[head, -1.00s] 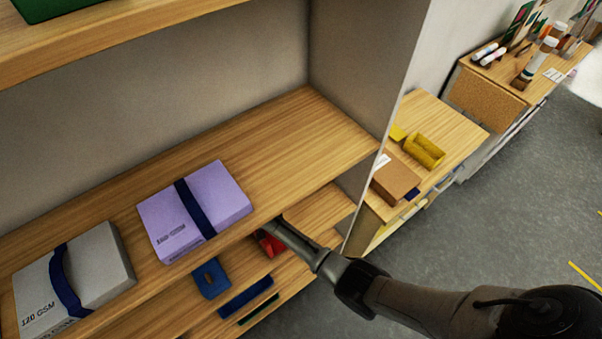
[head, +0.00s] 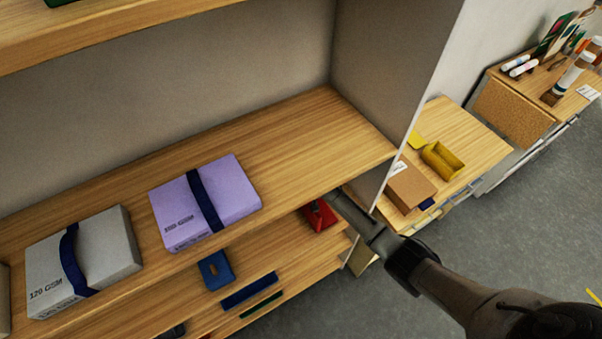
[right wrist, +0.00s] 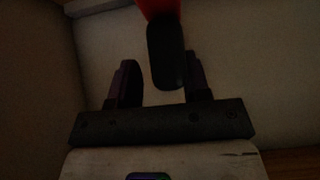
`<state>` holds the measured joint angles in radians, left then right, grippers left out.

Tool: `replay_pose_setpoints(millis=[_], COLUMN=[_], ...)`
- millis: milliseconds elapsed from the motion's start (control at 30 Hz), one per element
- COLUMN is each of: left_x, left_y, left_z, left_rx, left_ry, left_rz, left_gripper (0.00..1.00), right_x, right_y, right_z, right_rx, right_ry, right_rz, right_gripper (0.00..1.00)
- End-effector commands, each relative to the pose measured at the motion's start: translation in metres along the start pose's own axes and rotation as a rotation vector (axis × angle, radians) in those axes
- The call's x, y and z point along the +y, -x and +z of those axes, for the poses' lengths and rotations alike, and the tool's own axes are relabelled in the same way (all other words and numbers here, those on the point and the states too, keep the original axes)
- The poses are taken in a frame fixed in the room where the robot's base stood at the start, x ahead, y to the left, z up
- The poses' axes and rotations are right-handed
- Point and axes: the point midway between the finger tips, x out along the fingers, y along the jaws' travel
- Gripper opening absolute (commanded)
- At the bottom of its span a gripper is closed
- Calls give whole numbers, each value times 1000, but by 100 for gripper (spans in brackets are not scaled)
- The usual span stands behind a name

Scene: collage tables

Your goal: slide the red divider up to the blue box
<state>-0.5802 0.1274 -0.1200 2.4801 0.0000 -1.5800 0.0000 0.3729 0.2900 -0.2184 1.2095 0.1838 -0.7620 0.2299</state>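The red divider (head: 320,215) stands on the lower shelf near its right end, partly hidden under the upper shelf and by my right arm. A blue upright piece with a small hole (head: 215,270) stands farther left on that shelf; I cannot tell whether it is the blue box. My right gripper reaches in beside the red divider, its fingertips hidden in the head view. In the right wrist view its two fingers (right wrist: 161,83) are apart. A dark piece (right wrist: 166,55) below a red part (right wrist: 160,8) shows between them, with a gap at the left finger. My left gripper is out of view.
A purple box (head: 230,190) and a grey box (head: 110,250), both with dark blue bands, sit on the upper shelf (head: 300,150). A side panel closes the shelf's right end. Beyond it, a low cabinet holds a brown box (head: 410,187) and a yellow tray (head: 441,160).

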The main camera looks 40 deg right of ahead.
Motion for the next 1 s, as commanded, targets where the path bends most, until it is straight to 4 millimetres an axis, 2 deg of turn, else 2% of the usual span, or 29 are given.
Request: replay_pose_setpoints(millis=[200,667,1000], left_x=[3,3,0], left_y=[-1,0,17], left_z=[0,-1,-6], left_rx=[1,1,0], left_ry=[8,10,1], left_rz=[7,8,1], left_gripper=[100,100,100], right_x=[10,11,10], right_y=[1,2,15], right_z=[1,1,-1], right_rx=[0,0,0], right_ry=[-3,-4,-4], right_rz=[4,5,4], right_gripper=[43,43,43])
